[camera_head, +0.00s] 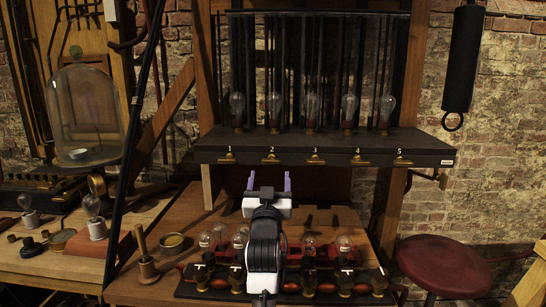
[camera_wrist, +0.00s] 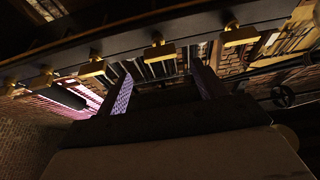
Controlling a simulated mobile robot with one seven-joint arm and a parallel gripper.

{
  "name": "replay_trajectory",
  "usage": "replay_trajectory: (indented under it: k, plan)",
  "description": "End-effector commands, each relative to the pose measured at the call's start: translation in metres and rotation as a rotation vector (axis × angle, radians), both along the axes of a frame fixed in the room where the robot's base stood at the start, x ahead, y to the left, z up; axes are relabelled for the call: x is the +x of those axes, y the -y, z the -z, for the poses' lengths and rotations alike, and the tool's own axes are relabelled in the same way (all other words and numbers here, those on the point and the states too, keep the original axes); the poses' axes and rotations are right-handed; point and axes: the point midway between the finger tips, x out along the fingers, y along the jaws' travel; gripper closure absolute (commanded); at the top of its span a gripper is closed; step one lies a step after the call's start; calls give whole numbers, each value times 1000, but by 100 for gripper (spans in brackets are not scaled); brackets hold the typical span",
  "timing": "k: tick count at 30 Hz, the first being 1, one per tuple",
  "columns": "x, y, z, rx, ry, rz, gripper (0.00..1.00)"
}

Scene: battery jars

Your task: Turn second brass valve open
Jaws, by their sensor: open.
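The second brass valve (camera_head: 270,161) is a small flat brass handle on the front edge of the black shelf, under the number 2. The wrist view shows the row in reverse order, with the second brass valve (camera_wrist: 160,50) beyond my fingers. My gripper (camera_head: 269,180) is just below this valve in the head view. Its two purple fingers are apart and empty, and they also show in the wrist view (camera_wrist: 165,85). A gap shows between the fingertips and the valve. The handle lies about level along the shelf edge.
Valve one (camera_head: 229,160) and valve three (camera_head: 314,162) sit close on either side. The black shelf (camera_head: 420,147) carries several glass bulbs. Below, bulbs and red fittings stand on a black base (camera_head: 190,290). A glass dome (camera_head: 85,110) is at left, a red stool (camera_head: 444,264) at right.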

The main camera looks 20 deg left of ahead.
Motion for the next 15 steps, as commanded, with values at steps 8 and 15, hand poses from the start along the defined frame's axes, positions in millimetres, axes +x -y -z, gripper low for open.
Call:
replay_trajectory:
  k: [8, 15]
  plan:
    - [49, -14, -24, 0, 0, -1, 31]
    - [67, -20, -30, -1, 1, -1, 31]
